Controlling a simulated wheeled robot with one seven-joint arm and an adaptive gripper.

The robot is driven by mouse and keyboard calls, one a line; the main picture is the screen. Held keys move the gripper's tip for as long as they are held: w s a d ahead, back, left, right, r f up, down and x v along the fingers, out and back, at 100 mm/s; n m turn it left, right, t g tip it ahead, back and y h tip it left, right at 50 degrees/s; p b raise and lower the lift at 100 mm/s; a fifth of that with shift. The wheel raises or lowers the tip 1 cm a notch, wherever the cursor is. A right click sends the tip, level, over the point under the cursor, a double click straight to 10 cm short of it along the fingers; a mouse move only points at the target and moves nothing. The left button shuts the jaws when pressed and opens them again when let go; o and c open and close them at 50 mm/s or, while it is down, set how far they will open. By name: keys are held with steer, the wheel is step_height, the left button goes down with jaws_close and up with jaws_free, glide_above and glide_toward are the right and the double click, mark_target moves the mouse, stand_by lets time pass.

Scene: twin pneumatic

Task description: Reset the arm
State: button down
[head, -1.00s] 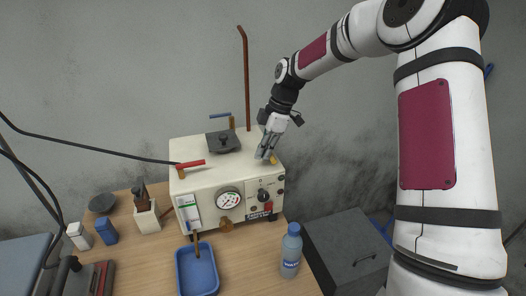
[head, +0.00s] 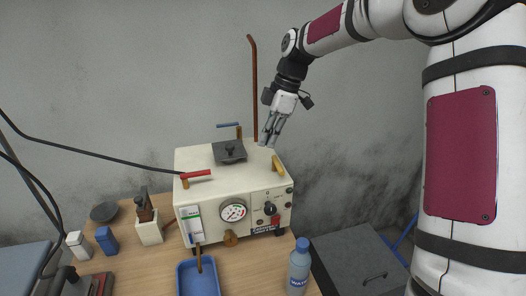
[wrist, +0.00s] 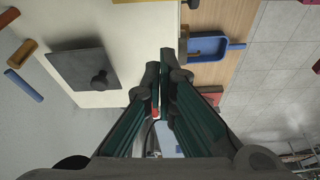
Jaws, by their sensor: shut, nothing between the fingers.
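My gripper (head: 267,141) is in the head view above the right rear part of a cream machine (head: 205,162). It is apart from the machine and holds nothing. In the wrist view my gripper (wrist: 160,75) points past the machine's edge with its fingers close together. On the machine's top are a dark square lid with a knob (head: 229,151), a red-handled valve (head: 197,174) and a blue-handled valve (head: 228,125). A tan lever or handle (head: 278,165) stands at the top right edge. The front has a round gauge (head: 233,211) and a dark knob (head: 270,209).
A blue tray (head: 184,278) and a water bottle (head: 299,266) stand on the wooden table (head: 240,268) in front. A dark grey box (head: 352,262) is at the right. A copper pipe (head: 254,90) rises behind the machine, close to my gripper. The air above the machine's left is mostly clear.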

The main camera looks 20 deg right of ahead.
steer(key=shift+d+r, duration=0.1)
steer(key=shift+r, duration=0.2)
steer(key=shift+s, duration=0.1)
steer(key=s+a+r+m+t+h, duration=0.15)
steer(key=s+r+m, duration=0.25)
steer(key=s, duration=0.4)
steer(key=s+r+m+t+h, duration=0.1)
steer(key=s+r+m+h, duration=0.25)
steer(key=s, duration=0.45)
steer(key=s+d+m+t+y, duration=0.1)
steer(key=s+m+t, duration=0.1)
steer(key=s+m, duration=0.7)
steer(key=s, duration=0.7)
steer(key=shift+t, duration=0.35)
steer(key=shift+m, duration=0.25)
